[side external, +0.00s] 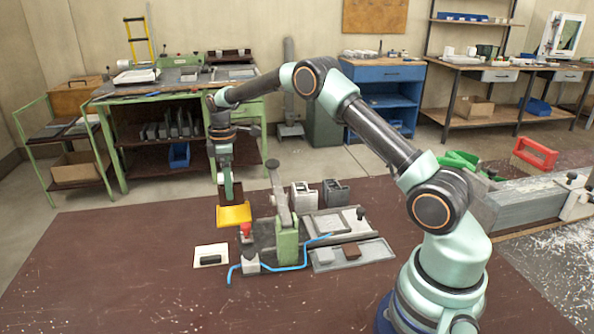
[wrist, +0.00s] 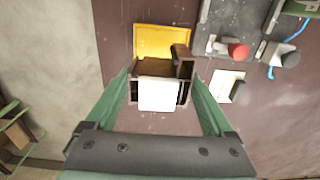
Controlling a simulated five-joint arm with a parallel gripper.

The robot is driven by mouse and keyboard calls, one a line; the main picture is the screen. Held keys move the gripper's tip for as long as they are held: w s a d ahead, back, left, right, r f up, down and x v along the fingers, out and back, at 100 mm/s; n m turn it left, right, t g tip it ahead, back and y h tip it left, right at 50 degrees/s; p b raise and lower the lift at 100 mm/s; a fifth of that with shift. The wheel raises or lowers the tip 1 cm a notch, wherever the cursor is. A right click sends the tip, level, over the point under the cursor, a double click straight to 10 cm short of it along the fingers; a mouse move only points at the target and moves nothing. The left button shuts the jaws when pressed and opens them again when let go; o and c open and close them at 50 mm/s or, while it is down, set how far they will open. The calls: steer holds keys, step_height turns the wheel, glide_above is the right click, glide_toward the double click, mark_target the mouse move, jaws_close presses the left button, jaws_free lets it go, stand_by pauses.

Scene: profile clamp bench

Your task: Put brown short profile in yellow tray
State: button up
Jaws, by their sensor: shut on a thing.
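My gripper (side external: 228,188) points down over the yellow tray (side external: 233,215) on the brown bench. In the wrist view my gripper (wrist: 160,88) has its green fingers on both sides of a brown short profile (wrist: 155,68) with a pale front face, and is shut on it. The profile is at the near edge of the yellow tray (wrist: 162,34) and covers part of it. I cannot tell whether its underside touches the tray. In the side view the profile is a dark brown piece (side external: 238,190) just above the tray, partly hidden by a finger.
A green clamp (side external: 287,246) with a red knob (side external: 246,231) stands right of the tray. Grey blocks (side external: 335,192) and a grey tray (side external: 372,258) with small pieces are further right. The bench's left side is clear.

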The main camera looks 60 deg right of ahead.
steer(key=shift+f, duration=2.55)
steer(key=shift+f, duration=0.1)
steer(key=o, duration=1.1)
step_height(320, 180, up, 13)
steer(key=shift+f, duration=0.2)
steer(key=s+a+r+m+t, duration=0.35)
steer(key=s+a+r, duration=0.25)
steer(key=s+r, duration=0.5)
steer(key=s+a+m, duration=0.1)
steer(key=s, duration=0.4)
steer(key=s+a+f+m+t, duration=0.1)
steer(key=s+m, duration=0.1)
steer(key=s, duration=0.3)
steer(key=s+a+m+t, duration=0.1)
steer(key=s+m, duration=0.1)
steer(key=s, duration=0.2)
steer(key=shift+s+a+f+m, duration=0.25)
steer(key=shift+s+a+f, duration=0.05)
steer(key=shift+s+f, duration=0.1)
steer(key=shift+r, duration=0.1)
